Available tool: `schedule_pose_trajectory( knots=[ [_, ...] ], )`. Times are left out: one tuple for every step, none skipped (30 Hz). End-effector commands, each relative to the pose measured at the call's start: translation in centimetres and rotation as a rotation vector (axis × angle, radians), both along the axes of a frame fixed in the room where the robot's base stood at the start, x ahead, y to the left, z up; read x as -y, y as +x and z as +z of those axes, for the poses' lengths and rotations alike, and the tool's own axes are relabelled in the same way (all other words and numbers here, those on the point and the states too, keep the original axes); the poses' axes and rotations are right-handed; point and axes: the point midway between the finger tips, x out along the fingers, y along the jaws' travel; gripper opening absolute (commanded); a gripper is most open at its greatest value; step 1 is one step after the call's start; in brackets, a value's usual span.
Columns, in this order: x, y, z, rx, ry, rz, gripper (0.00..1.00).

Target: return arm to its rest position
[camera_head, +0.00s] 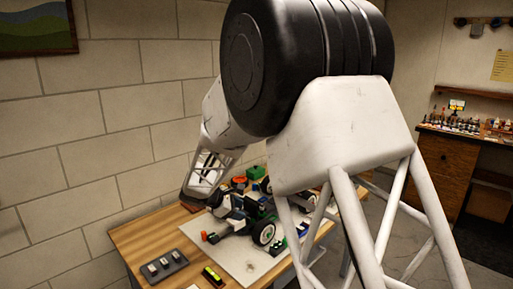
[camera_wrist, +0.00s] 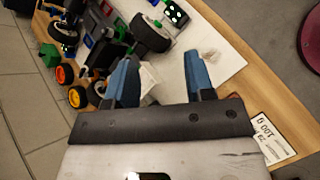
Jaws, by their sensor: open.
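My gripper (camera_wrist: 162,82) is in the wrist view with its two blue-tipped fingers spread apart. Nothing shows held between them; a white part lies behind the left finger, and I cannot tell what it is. The fingers point towards the RC car (camera_head: 240,215), which sits on a pale mat (camera_head: 205,253) on the wooden table. In the head view my own arm covers much of the car and table, and the fingertips are hard to make out. The car's wheel (camera_wrist: 151,33) shows beyond the fingers in the wrist view.
A green block (camera_head: 256,172) is at the back. Orange wheels (camera_wrist: 77,97) and a printed label (camera_wrist: 273,137) lie near the gripper. A brick wall stands behind the table.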

Motion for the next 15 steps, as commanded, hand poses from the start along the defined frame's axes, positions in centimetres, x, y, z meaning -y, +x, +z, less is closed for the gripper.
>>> schedule_pose_trajectory(
  knots=[
    [1.3, -0.8, 1.0, 0.010, 0.025, -0.031, 0.49],
    [2.0, -1.3, 1.5, 0.015, 0.040, -0.050, 0.49],
    [2.8, -2.0, 2.0, 0.021, 0.059, -0.075, 0.49],
    [3.4, -2.4, 2.5, 0.027, 0.073, -0.093, 0.49],
    [4.0, -3.0, 2.9, 0.031, 0.088, -0.111, 0.49],
    [4.9, -3.7, 3.5, 0.039, 0.107, -0.136, 0.49],
    [5.5, -4.2, 3.9, 0.045, 0.122, -0.156, 0.49],
    [6.1, -4.7, 4.3, 0.051, 0.136, -0.173, 0.49],
    [6.9, -5.4, 4.8, 0.058, 0.155, -0.197, 0.49],
    [7.4, -6.0, 5.3, 0.065, 0.171, -0.216, 0.49],
    [8.0, -6.5, 5.6, 0.071, 0.185, -0.234, 0.49],
    [8.8, -7.3, 6.1, 0.078, 0.204, -0.259, 0.49],
    [9.3, -7.8, 6.5, 0.084, 0.219, -0.277, 0.49],
    [9.8, -8.4, 6.8, 0.089, 0.234, -0.296, 0.49],
    [10.6, -9.2, 7.2, 0.098, 0.251, -0.321, 0.49]
  ],
)
